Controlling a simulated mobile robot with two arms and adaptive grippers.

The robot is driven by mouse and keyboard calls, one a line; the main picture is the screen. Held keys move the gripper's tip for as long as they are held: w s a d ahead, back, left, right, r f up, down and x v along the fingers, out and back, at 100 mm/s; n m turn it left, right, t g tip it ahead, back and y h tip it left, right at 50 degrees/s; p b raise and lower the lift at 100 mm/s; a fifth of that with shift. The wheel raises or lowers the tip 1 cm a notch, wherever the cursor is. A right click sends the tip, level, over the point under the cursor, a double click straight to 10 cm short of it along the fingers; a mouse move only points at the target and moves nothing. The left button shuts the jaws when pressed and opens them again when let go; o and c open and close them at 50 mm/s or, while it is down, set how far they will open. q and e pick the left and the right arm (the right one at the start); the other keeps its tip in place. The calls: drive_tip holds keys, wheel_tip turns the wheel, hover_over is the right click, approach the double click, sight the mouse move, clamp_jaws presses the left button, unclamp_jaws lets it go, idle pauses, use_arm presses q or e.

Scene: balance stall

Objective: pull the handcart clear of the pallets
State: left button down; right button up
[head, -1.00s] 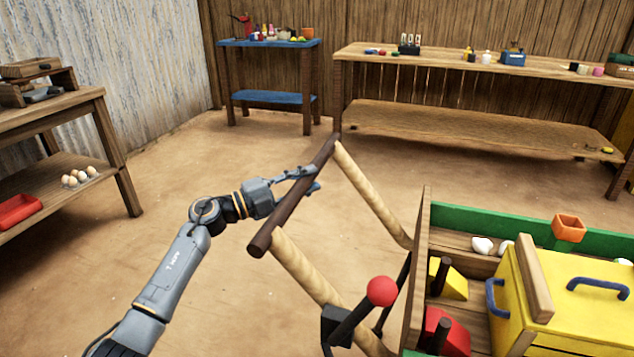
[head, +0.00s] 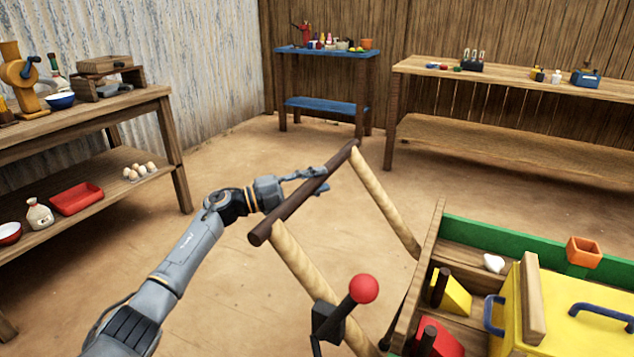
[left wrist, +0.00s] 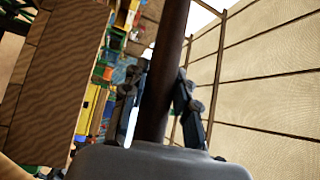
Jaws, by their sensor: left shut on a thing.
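The handcart (head: 436,232) stands at the lower right in the head view. It has a wooden bed with a green edge, two pale shafts and a dark crossbar handle (head: 290,212). My left gripper (head: 318,182) is shut on the crossbar handle, near its middle. In the left wrist view the dark bar (left wrist: 165,75) runs between the fingers. A lever with a red knob (head: 363,289) is at the cart's near side. The cart carries a yellow box (head: 560,320) with blue handles and an orange pot (head: 584,251). No pallets can be made out. My right gripper is not in view.
A wooden table (head: 95,117) with a lower shelf stands at the left. A blue table (head: 327,51) and a long wooden bench (head: 440,72) stand along the back. The floor (head: 225,160) between the left table and the handle is bare.

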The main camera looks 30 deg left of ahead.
use_arm(q)
drive_tip(key=shift+a, duration=0.2)
drive_tip(key=c, duration=1.3)
unclamp_jaws()
drive_tip(key=shift+o, duration=1.4)
drive_tip(key=shift+a, duration=0.15)
drive_tip(key=v, duration=1.2)
